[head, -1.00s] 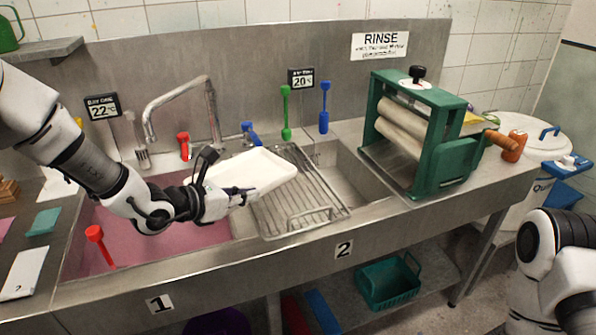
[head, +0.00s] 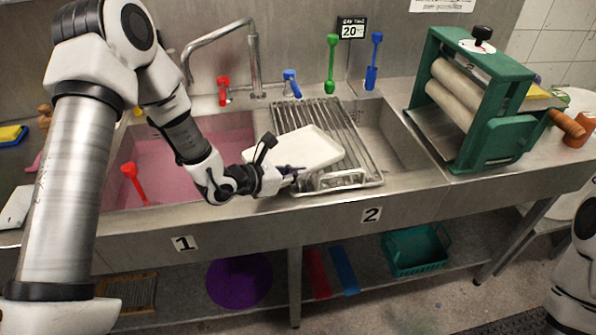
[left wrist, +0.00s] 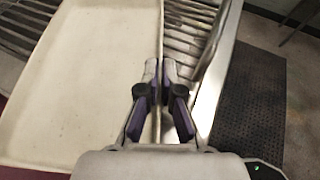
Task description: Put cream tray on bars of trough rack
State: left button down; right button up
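The cream tray (head: 306,148) is a shallow, pale rectangular tray over the left and middle of the trough rack (head: 362,150). It also fills the left of the left wrist view (left wrist: 85,75). Whether the tray touches the bars cannot be told. My right gripper is out of view; only part of my right arm shows.
A pink-filled basin (head: 210,158) with a red-handled tool (head: 133,182) lies left. A faucet (head: 225,45) stands behind. A green roller press (head: 475,95) stands right. Grey basin space (head: 405,140) is free right of the rack.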

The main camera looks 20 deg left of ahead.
pick_arm(q)
jog(key=shift+f, duration=0.15)
jog(key=c, duration=1.8)
grip_release()
jog(key=o, duration=0.5)
jog(key=shift+w, duration=0.1)
